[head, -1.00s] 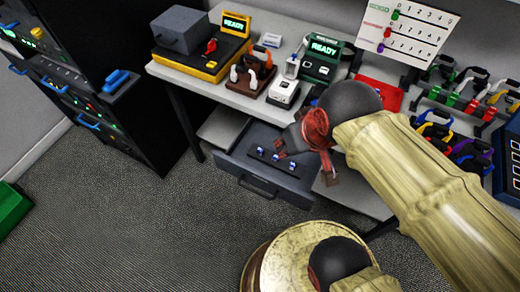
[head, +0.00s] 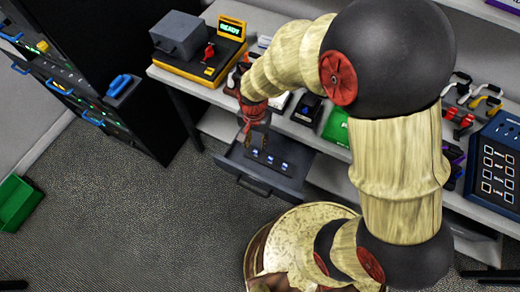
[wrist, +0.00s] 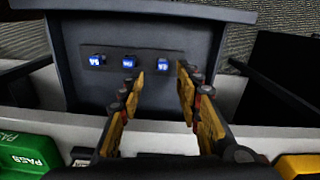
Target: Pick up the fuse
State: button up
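Three small blue fuses sit in a row on a dark strip inside the open grey drawer (head: 233,158). In the wrist view they are a left fuse (wrist: 97,60), a middle fuse (wrist: 128,61) and a right fuse (wrist: 162,61). My gripper (wrist: 158,80) is open and empty, its two yellow-and-black fingers pointing toward the drawer. The right fuse shows between the fingertips, apart from them; the middle fuse is just left of the left finger. In the head view my gripper (head: 254,132) hangs pointing down over the drawer's back part.
The table (head: 188,85) overhangs behind the drawer. On it are a yellow device (head: 200,65) and a green device (head: 336,128). A dark cabinet (head: 125,110) stands at left, with a green bin (head: 14,203) on the floor. Floor in front of the drawer is clear.

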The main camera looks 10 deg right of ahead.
aim_at(256, 151)
jog(key=shift+w+a+f+m, duration=0.1)
jog(key=shift+w+m, duration=0.15)
jog(key=shift+m, duration=0.35)
jog(key=shift+f+b, duration=1.65)
jog(key=shift+f, duration=2.2)
jog(key=shift+r, duration=0.1)
jog(key=shift+c, duration=0.3)
jog(key=c, duration=0.7)
jog(key=shift+c, duration=0.6)
